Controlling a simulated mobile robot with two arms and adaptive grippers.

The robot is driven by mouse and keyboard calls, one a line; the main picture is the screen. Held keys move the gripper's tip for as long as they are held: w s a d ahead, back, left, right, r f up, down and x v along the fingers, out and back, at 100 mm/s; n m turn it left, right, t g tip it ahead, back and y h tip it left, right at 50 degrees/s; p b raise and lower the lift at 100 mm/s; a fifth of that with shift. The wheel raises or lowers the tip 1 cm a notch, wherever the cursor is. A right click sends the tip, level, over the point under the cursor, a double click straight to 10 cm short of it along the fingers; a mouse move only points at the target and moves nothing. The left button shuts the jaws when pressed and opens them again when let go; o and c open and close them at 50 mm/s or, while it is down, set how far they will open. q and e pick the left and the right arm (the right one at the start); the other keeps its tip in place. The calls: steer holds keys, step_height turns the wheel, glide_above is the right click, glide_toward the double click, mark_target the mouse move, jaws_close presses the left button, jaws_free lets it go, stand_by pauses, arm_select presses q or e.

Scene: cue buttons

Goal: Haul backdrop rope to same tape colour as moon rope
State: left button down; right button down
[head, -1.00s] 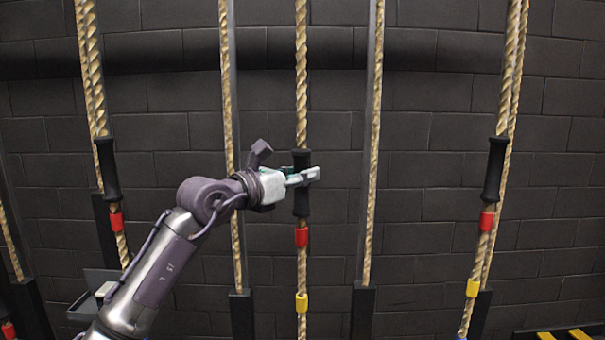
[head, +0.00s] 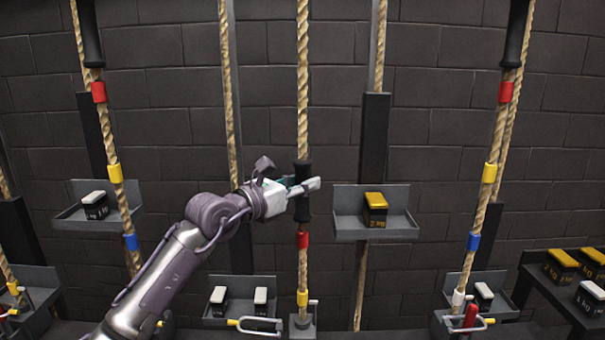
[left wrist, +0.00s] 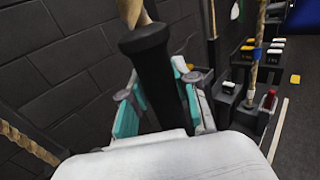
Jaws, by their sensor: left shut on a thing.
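No signs show which rope is the moon or the backdrop. My left gripper (head: 306,186) is shut around the black handle (head: 303,214) of the middle rope (head: 302,90). In the left wrist view my gripper (left wrist: 158,98) has the handle (left wrist: 150,65) between its teal-padded fingers. Below the handle the middle rope bears red tape (head: 302,240) and, lower, yellow tape (head: 302,298), just above its base fitting (head: 302,324). The left rope bears red (head: 98,92), yellow (head: 115,173) and blue (head: 131,242) tape. The right rope bears red (head: 506,92), yellow (head: 489,173), blue (head: 474,241) and white (head: 458,297).
A grey tray (head: 350,234) with a yellow-topped weight (head: 376,210) hangs right of the middle rope. Other trays with white-topped weights hang left (head: 75,224) and stand low (head: 240,310). A weight shelf (head: 540,285) stands at the lower right. Dark brick wall lies behind.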

arm_select(q)
steer(key=shift+f, duration=0.8)
steer(key=shift+r, duration=0.1)
steer(key=c, duration=0.8)
jaws_free()
steer(key=shift+c, duration=0.2)
steer(key=shift+a, duration=0.1)
steer(key=v, duration=1.2)
